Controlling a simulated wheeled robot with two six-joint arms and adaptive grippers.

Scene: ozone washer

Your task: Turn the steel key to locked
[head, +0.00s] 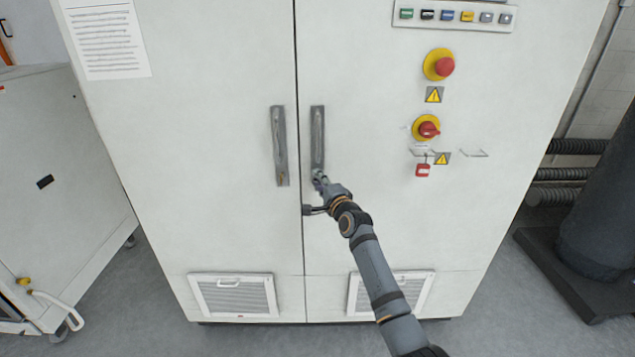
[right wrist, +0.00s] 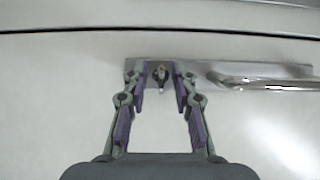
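The steel key (right wrist: 160,72) is a small metal piece in a dark keyhole on the grey handle plate (right wrist: 210,72). In the right wrist view it lies between the fingertips of my right gripper (right wrist: 158,82), with a gap on both sides. The two fingers are spread, and nothing is gripped. In the head view my right gripper (head: 320,180) is at the bottom end of the right door's handle (head: 317,135) and hides the key. Whether the fingertips touch the plate cannot be told. My left gripper is not in view.
The white cabinet's left door has a matching handle (head: 279,145) close by. Red knobs on yellow discs (head: 427,128) and a red padlock tag (head: 423,170) are on the right door. A white cart (head: 60,190) stands at the left, a dark cylinder (head: 600,215) at the right.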

